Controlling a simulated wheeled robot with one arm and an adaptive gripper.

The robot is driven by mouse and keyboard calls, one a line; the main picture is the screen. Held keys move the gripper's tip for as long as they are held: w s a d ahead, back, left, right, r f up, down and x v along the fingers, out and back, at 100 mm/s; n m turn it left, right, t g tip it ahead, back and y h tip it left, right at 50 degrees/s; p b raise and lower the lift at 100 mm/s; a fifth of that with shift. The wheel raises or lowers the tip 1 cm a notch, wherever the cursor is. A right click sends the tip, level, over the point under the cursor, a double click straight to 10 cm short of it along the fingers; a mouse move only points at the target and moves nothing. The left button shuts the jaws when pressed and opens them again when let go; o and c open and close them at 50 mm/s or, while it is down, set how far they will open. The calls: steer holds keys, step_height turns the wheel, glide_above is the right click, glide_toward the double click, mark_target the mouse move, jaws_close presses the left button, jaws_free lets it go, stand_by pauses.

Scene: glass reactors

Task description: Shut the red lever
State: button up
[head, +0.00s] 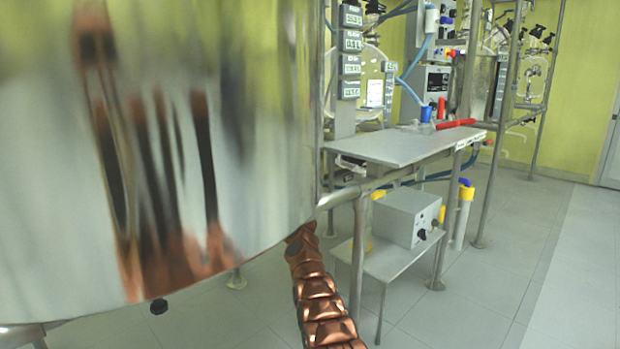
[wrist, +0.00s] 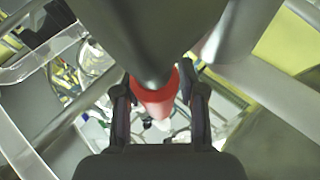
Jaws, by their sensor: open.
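In the wrist view, my gripper (wrist: 158,84) is open, with one dark finger at each side of a red lever (wrist: 154,103). The red part shows between the fingers, below a large dark grey rounded body that covers the upper middle. I cannot tell whether either finger touches it. My gripper is not seen in the head view. There, a long red bar (head: 455,123) lies at the far end of a grey table, and I cannot tell whether it is the same lever.
A large shiny metal vessel (head: 160,150) fills the left of the head view. A grey steel table (head: 405,148) stands beyond it, with a control box (head: 405,216) on a low stand. Metal frames hold glassware behind. The floor at right is clear.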

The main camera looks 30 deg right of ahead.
steer(key=shift+c, duration=0.3)
jaws_close()
